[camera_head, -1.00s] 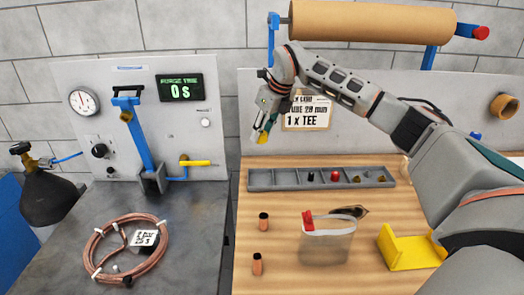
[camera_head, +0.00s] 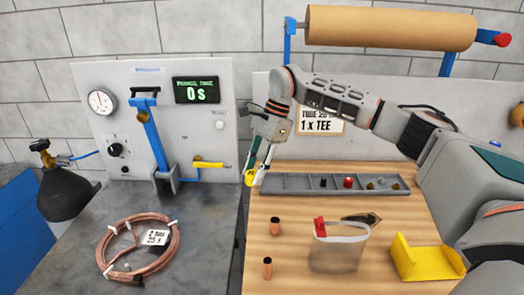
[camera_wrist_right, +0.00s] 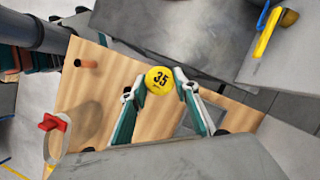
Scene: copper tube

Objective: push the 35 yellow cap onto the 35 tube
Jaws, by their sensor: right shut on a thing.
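My right gripper (camera_head: 258,173) hangs fingers down by the left end of the grey tray. It is shut on the yellow cap (camera_head: 250,178). In the right wrist view the cap (camera_wrist_right: 159,80) shows a black "35" and sits between the fingertips. A copper coil (camera_head: 168,255) lies on the dark bench at the left; its white tag (camera_head: 154,238) is too small to read surely. Two short copper pieces (camera_head: 275,227) (camera_head: 267,268) stand on the wooden table, apart from the cap. I cannot tell which tube is the 35 one. My left gripper is not in view.
The grey tray (camera_head: 290,185) holds several small parts. A clear bag with a red top (camera_head: 338,248) and a yellow bracket (camera_head: 425,262) stand on the wood. A panel with a blue lever (camera_head: 152,140) rises behind the bench. A gap separates bench and table.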

